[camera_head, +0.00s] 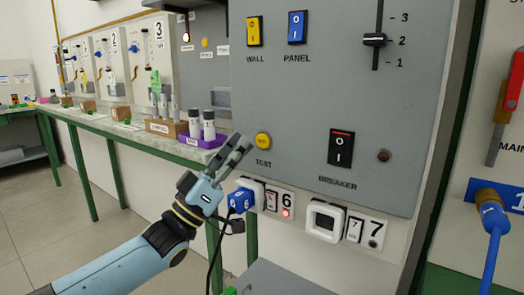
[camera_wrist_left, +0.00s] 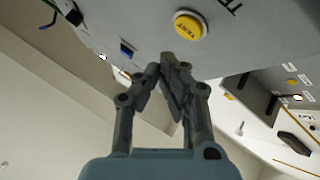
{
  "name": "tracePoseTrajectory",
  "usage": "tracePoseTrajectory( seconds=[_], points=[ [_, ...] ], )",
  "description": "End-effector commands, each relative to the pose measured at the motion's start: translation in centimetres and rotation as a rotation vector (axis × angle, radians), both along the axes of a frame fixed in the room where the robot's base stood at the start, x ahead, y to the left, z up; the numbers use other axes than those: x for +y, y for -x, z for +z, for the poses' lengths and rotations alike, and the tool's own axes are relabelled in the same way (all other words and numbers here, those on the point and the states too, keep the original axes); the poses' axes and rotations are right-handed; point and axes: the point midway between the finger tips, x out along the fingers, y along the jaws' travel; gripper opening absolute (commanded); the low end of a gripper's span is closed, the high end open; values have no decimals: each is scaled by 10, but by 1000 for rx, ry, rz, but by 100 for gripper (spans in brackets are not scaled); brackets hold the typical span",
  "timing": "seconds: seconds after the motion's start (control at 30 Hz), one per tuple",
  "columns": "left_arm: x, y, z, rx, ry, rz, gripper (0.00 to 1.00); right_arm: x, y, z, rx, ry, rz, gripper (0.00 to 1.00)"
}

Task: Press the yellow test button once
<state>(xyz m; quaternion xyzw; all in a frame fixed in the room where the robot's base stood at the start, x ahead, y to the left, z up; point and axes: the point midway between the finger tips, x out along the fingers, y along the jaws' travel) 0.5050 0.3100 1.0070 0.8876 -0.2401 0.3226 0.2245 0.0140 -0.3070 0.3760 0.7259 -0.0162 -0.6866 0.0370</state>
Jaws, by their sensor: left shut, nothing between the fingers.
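The yellow test button (camera_head: 263,140) is round, labelled TEST, and sits at the lower left of the grey panel (camera_head: 310,105). My right gripper is not in view.
The panel also bears a yellow WALL switch (camera_head: 254,31), a blue PANEL switch (camera_head: 297,27), a slider (camera_head: 375,40) and a black BREAKER switch (camera_head: 341,147). A blue plug (camera_head: 240,201) sits below the gripper with a hanging cable. A bench with bottles (camera_head: 208,126) stands behind left.

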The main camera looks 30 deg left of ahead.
Motion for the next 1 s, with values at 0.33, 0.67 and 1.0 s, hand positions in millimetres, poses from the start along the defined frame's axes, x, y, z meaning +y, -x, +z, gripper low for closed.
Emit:
tracePoseTrajectory(
  seconds=[0.33,0.67,1.0],
  points=[
    [-1,-20,-1,1,1,1,0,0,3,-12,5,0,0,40],
    [-1,-20,0,1,0,1,0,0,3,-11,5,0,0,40],
    [-1,-20,0,1,0,1,0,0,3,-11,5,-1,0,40]
  ],
)
